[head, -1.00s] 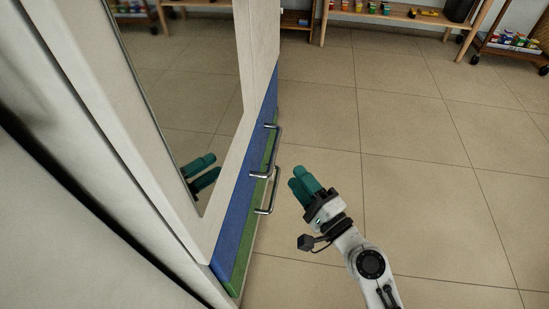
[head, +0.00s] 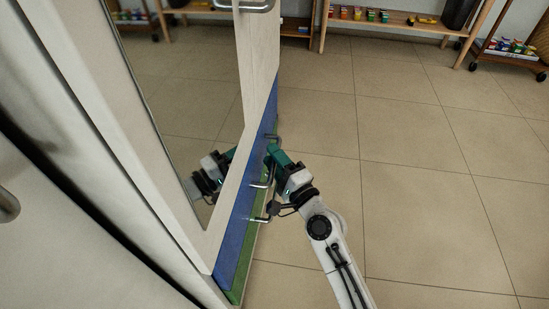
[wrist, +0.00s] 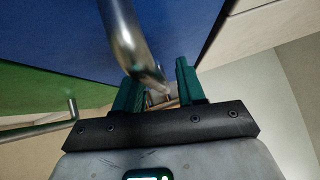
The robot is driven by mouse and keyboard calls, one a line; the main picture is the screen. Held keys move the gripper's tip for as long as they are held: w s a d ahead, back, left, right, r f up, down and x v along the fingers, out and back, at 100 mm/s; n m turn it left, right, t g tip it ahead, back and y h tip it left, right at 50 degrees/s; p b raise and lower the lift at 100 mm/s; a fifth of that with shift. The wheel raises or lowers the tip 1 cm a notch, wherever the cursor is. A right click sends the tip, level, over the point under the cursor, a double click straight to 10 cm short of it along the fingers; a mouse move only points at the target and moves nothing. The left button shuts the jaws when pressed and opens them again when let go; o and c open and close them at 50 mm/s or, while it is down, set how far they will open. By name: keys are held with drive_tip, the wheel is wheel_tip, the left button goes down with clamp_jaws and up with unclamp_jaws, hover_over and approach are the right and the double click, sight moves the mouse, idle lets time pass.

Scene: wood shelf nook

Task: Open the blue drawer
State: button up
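The blue drawer (head: 236,225) is closed, low on the white cabinet, and its blue front also shows in the wrist view (wrist: 65,30). Its metal bar handle (head: 266,178) stands out from the front. My gripper (head: 273,156) is at this handle. In the wrist view my gripper (wrist: 158,90) is open, with the teal fingers apart and the handle bar (wrist: 128,40) running down between them. The bar looks closer to the left finger; I cannot tell whether they touch. The fingers partly hide the handle in the head view.
A green drawer (head: 238,284) with its own handle (head: 267,208) lies just below the blue one. A glass panel (head: 190,110) above reflects my gripper. Open tiled floor (head: 420,200) lies to the right, with shelves (head: 385,22) far back.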

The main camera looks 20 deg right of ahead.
clamp_jaws()
idle(0.5)
